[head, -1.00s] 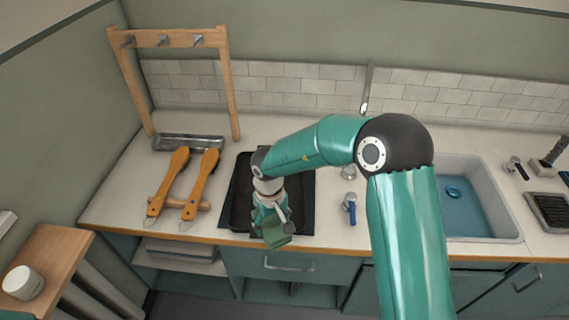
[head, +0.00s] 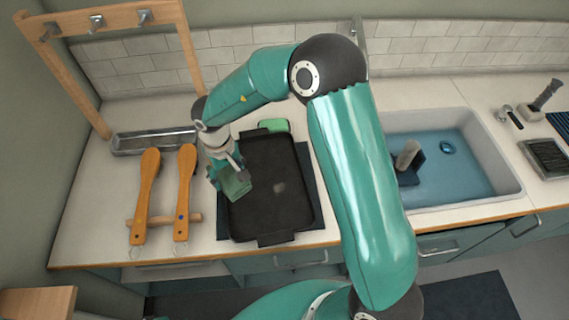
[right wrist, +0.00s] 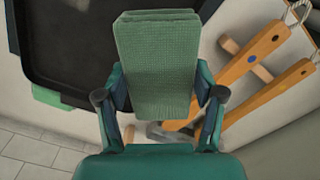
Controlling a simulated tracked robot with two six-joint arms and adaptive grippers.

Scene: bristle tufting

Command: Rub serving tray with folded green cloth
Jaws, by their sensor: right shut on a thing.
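The serving tray (head: 268,205) is a black rectangular tray with end handles, lying on a dark mat (head: 308,180) on the counter. A small pale patch (head: 280,187) shows on its floor. My right gripper (head: 225,174) is shut on the folded green cloth (head: 237,183) at the tray's left edge. In the right wrist view the ribbed cloth (right wrist: 157,65) stands out between both fingers, with the tray (right wrist: 70,45) behind it at upper left. I cannot tell whether the cloth touches the tray. My left gripper is not in view.
A green block (head: 273,125) lies behind the tray. Two wooden-handled brushes (head: 146,195) rest on a wooden bar to the left, near a metal trough (head: 152,141) and wooden rack (head: 185,45). A water-filled sink (head: 480,150) is at right.

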